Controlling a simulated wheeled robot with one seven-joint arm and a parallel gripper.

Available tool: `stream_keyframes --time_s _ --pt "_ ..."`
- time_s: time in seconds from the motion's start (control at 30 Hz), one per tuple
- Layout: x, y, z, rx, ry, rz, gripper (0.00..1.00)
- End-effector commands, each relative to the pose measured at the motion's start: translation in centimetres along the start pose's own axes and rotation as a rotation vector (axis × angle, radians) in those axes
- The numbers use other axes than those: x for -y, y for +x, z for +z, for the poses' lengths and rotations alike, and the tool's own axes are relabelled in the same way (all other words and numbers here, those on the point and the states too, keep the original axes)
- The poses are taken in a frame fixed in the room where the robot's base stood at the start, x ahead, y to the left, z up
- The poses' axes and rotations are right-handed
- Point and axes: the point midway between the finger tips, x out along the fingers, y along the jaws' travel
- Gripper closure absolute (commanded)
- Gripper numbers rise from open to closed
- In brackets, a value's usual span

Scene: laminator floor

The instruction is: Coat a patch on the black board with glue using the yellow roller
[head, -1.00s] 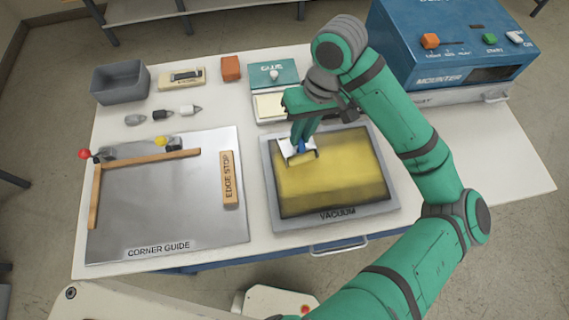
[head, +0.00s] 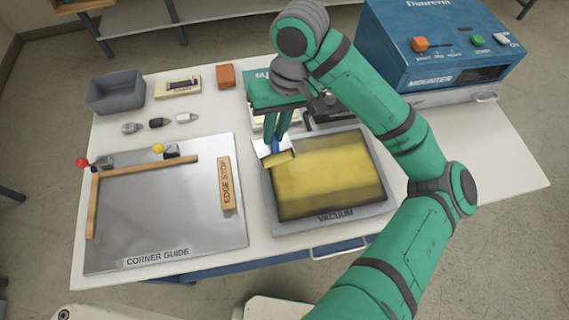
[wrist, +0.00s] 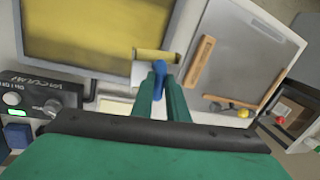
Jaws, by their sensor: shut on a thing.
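The board (head: 335,175) lies on the grey vacuum bed (head: 268,205); most of its face shows yellow, with dark strips along the edges. It also shows in the wrist view (wrist: 95,30). My gripper (head: 278,138) is shut on the blue handle (wrist: 159,72) of the roller. The roller (head: 280,159), with a yellow cylinder and a pale frame, is at the board's upper left corner, over the bed's left edge. In the wrist view the roller (wrist: 155,56) overlaps the board's edge; I cannot tell whether it touches. The glue tray (head: 262,122) is mostly hidden behind my arm.
The metal corner guide plate (head: 165,215) with wooden strips and an edge stop (head: 226,185) lies to the left. A grey bin (head: 117,95), an orange block (head: 225,76) and small tools stand behind. The blue mounter (head: 435,50) stands at the back right.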

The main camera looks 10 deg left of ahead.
Motion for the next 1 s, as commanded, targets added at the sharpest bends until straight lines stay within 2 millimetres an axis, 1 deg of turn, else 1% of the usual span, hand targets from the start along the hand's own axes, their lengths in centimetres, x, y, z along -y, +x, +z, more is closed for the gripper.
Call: stream_keyframes --time_s 0.3,0.43,0.57,1.0 --pt "0.8 -2.8 -0.1 0.000 -0.005 0.001 1.00" --pt "0.9 -3.6 -0.1 0.000 -0.005 0.000 1.00" --pt "1.0 -3.9 -0.1 0.001 -0.006 -0.001 1.00" --pt "1.0 -3.9 -0.1 0.001 -0.005 0.000 1.00"
